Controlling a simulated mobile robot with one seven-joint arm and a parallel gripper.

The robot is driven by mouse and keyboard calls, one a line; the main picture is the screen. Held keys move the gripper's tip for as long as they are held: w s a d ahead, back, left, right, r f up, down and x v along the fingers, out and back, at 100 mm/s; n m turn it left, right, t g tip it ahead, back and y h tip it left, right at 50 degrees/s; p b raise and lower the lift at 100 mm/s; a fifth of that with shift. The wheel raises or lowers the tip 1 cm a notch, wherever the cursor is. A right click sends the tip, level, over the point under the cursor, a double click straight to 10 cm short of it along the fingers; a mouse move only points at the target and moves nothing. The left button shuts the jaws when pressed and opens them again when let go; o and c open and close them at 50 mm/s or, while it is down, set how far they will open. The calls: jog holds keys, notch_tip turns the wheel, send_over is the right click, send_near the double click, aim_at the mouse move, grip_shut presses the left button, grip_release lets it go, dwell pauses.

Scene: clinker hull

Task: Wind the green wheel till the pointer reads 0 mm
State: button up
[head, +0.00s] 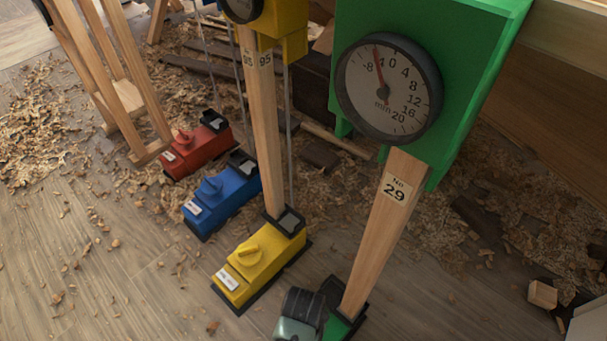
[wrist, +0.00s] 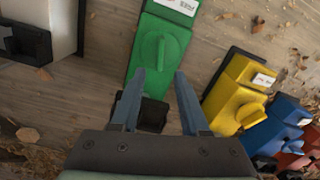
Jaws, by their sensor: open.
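The green gauge (head: 388,88) at the upper right of the head view has a red pointer (head: 380,68). It points up and slightly left, left of the 0 mark, around where -4 would sit, between -8 and 0. In the wrist view the green wheel (wrist: 161,54), a round knob with a raised bar, sits on a green block (wrist: 150,30). My gripper (wrist: 159,73) is open, with its fingertips just short of the wheel, one towards each side. I cannot tell whether they touch it. In the head view my gripper's body (head: 300,315) hides the wheel.
A post marked 29 (head: 385,220) rises from the green block to its gauge. Yellow (head: 262,262), blue (head: 222,195) and red (head: 196,145) blocks stand to the left. A white-and-black object (wrist: 45,35) stands left in the wrist view. Shavings litter the floor.

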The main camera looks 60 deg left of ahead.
notch_tip(320, 180, down, 9)
jog(key=b, duration=0.5)
jog(key=shift+r, duration=0.15)
grip_shut()
